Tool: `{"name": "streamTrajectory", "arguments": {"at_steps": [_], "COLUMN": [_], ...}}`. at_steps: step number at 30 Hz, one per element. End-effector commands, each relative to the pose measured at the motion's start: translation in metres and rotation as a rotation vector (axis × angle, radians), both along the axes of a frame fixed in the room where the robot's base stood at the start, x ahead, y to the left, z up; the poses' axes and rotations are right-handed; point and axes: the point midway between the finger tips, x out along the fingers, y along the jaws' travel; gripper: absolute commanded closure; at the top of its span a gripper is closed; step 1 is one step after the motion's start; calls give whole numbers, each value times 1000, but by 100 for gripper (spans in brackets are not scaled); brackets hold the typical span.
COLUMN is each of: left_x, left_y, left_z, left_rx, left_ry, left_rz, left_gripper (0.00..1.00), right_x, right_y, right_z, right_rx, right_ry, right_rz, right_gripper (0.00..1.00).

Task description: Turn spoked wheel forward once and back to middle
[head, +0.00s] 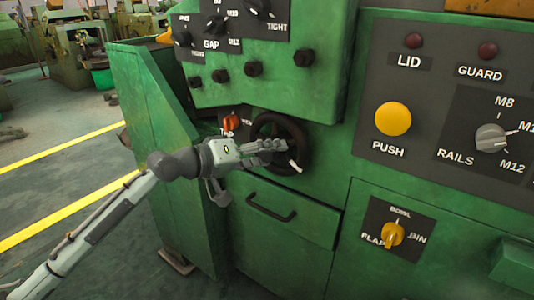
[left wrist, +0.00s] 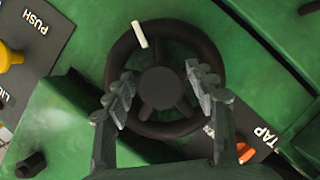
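The dark spoked wheel (head: 299,140) is on the green machine front, right of an orange knob. It fills the middle of the left wrist view, with its hub (left wrist: 162,88) near the centre. A pale bar (left wrist: 139,35) shows at its rim there, and a pale piece (head: 295,166) at its lower right in the head view. My left gripper (head: 272,147) is in front of the wheel and hides part of it. In the left wrist view its two fingers (left wrist: 162,92) are apart, one on each side of the hub. Contact with the wheel cannot be told. My right gripper is out of view.
The orange knob (head: 231,122) is close to the left gripper. A drawer with a dark handle (head: 270,208) is below the wheel. A panel with a yellow push button (head: 393,119) is at right, and a knob-bearing box (head: 270,95) overhangs above.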

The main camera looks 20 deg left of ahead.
Motion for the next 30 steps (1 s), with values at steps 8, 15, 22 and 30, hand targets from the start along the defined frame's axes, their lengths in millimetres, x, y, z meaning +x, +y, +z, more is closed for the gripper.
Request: {"name": "streamTrajectory", "arguments": {"at_steps": [8,15,22,30], "left_x": [0,-22,-62,-88], "left_y": [1,18,49,68], "left_z": [1,7,17,27], "left_rx": [0,4,4,0], "left_ry": [-1,-1,4,2], "left_rz": [2,2,3,1], "left_gripper": [42,42,42,42], "right_x": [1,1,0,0], "right_y": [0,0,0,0], "right_z": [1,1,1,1], "right_rx": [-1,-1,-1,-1], "right_ry": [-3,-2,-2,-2], "right_rz": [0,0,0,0], "right_gripper": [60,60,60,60]}}
